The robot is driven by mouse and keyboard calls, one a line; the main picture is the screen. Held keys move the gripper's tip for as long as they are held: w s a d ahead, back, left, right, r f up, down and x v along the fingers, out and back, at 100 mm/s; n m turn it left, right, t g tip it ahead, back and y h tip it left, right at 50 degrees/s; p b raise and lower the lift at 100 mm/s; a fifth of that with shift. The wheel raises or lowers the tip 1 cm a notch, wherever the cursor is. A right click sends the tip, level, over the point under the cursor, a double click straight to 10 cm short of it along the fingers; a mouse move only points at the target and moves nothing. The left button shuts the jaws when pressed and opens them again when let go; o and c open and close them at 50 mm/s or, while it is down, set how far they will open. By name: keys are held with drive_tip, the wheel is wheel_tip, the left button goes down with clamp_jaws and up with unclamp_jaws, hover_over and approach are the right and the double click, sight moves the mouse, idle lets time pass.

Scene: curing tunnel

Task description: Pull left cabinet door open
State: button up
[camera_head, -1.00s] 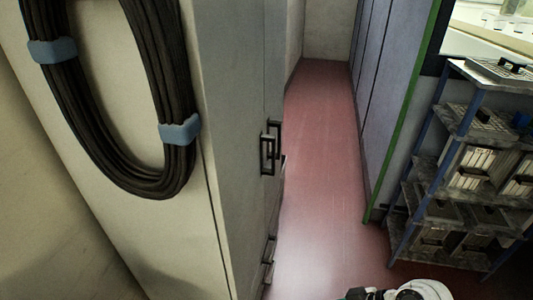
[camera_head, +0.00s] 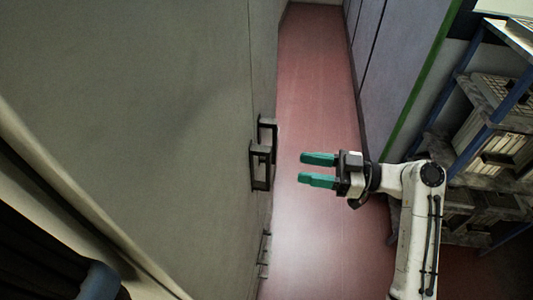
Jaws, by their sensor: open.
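The cabinet's left door (camera_head: 150,90) is a large pale grey panel filling the left of the view. It looks shut. Two dark bracket handles sit side by side near the door seam; the nearer handle (camera_head: 261,168) is on the left door, and the farther handle (camera_head: 268,130) is just beyond it. My gripper (camera_head: 301,168) has green fingers, is open and empty, and points left at the handles. A gap of red floor shows between its fingertips and the handles, and it touches nothing.
Lower handles (camera_head: 264,255) sit farther down the cabinet front. A blue-framed shelf rack (camera_head: 463,85) with crates stands on the right. The red floor (camera_head: 318,70) forms a clear narrow aisle, bounded by a grey-blue wall (camera_head: 410,60) with a green edge.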

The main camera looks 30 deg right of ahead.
sight(268, 163)
drive_tip(key=p+x, duration=0.2)
drive_tip(key=x, duration=0.7)
drive_tip(key=shift+w+a+p, duration=0.2)
drive_tip(key=shift+a+p, duration=0.15)
drive_tip(key=shift+p, duration=0.05)
drive_tip(key=shift+c, duration=0.2)
clamp_jaws()
